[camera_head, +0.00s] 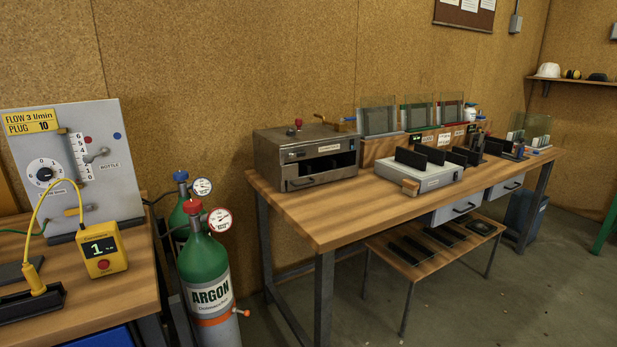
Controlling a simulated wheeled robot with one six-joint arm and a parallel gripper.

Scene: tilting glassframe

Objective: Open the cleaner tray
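A grey metal box (272,158) that looks like the cleaner stands on the left part of the long wooden bench. Its front has a small label too small to read and a dark slot below it. Under the slot is a low tray front (296,184) with a bar handle (322,181). The tray front looks flush with the box, so the tray appears shut. A red knob sits on top of the box. My gripper is not in view.
The bench (341,225) has a bare front left corner. A grey unit (425,177) with dark plates stands right of the box. A green argon cylinder (206,262) stands on the floor between this bench and the left table (128,290). A low rack (437,260) stands under the bench.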

